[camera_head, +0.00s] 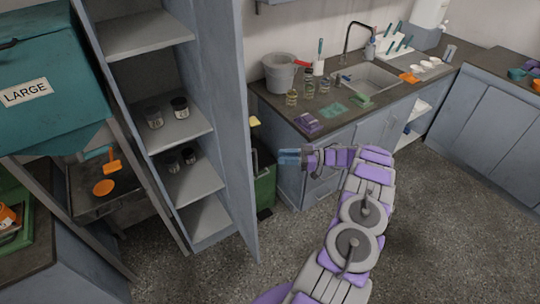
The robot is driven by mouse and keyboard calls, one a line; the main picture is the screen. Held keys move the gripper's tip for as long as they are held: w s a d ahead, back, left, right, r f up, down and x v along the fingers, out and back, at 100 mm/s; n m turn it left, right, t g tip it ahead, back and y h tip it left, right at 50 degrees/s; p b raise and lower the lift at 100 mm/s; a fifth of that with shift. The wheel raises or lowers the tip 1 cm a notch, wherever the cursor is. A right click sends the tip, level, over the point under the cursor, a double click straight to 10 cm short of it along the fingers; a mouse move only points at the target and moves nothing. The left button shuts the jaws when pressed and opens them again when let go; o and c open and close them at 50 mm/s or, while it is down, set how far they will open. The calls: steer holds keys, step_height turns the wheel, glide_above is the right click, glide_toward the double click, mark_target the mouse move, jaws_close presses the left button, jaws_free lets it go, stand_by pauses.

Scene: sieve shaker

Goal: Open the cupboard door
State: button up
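A tall grey-blue cupboard (124,108) stands at the left with its shelves exposed. A tall flat panel (228,120) at its right side juts forward past the shelves and looks like its door, swung open. My gripper (285,157), with bluish fingers, is to the right of this panel, apart from it in the picture, in front of the counter's left end. Nothing shows in the gripper; its fingers are too small to tell whether they are open or shut. Lower cupboard doors (372,130) under the sink counter look closed.
Jars (180,107) stand on the cupboard shelves. A green bin (264,180) is between the panel and the counter. The counter (400,98) holds a bucket (285,72), bottles and a sink. A teal box (50,85) marked LARGE is at the left. Floor (440,230) at the right is clear.

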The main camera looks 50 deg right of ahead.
steer(key=v, duration=0.7)
steer(key=shift+s+d+p, duration=0.2)
steer(key=shift+s+p, duration=0.1)
steer(key=shift+p, duration=0.15)
steer(key=shift+a+r, duration=0.1)
steer(key=shift+a, duration=0.05)
steer(key=shift+s, duration=0.1)
